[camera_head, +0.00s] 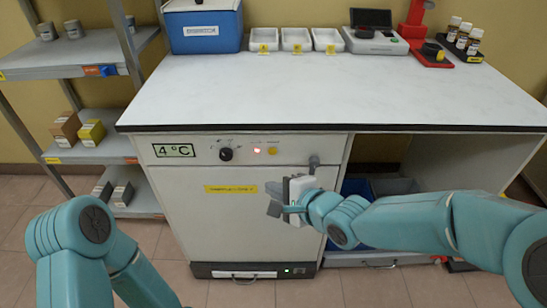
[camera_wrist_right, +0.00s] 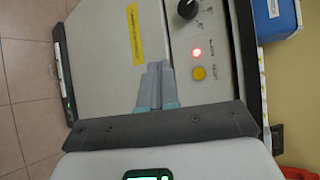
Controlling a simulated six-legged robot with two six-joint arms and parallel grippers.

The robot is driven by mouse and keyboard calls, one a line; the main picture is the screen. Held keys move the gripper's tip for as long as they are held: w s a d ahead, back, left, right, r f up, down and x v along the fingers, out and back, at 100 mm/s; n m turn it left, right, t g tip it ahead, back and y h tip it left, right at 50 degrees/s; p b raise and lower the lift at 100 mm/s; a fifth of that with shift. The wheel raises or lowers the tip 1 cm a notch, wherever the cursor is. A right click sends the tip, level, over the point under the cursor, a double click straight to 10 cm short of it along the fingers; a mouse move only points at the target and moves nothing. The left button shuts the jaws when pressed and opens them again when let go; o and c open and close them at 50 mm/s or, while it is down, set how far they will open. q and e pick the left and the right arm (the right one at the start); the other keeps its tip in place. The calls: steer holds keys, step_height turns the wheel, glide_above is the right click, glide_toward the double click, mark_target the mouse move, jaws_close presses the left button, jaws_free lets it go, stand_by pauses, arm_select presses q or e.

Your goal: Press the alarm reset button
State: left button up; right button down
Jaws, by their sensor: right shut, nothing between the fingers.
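A yellow round button (camera_head: 273,151) sits on the upper front panel of the white cabinet (camera_head: 215,222) under the worktop. A lit red lamp (camera_head: 257,150) is just left of it. In the right wrist view the button (camera_wrist_right: 198,73) is right of my fingertips, below the red lamp (camera_wrist_right: 197,53); its small label is unreadable. My right gripper (camera_head: 272,200) is in front of the cabinet, lower than the button and apart from it. Its fingers (camera_wrist_right: 158,66) are shut together and empty. My left arm shows at lower left, but its gripper is out of view.
A black knob (camera_head: 226,154) and a 4 °C display (camera_head: 174,150) share the panel. A grey handle (camera_head: 314,163) is at the panel's right, near my right wrist. The worktop (camera_head: 330,95) overhangs above. Grey shelves (camera_head: 80,57) stand at left.

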mark_target(273, 151)
steer(key=shift+w, duration=0.1)
steer(key=w+p, duration=0.6)
steer(key=w, duration=0.2)
steer(key=shift+w, duration=0.3)
stand_by(2.0)
steer(key=shift+w+p, duration=0.45)
steer(key=shift+p, duration=0.45)
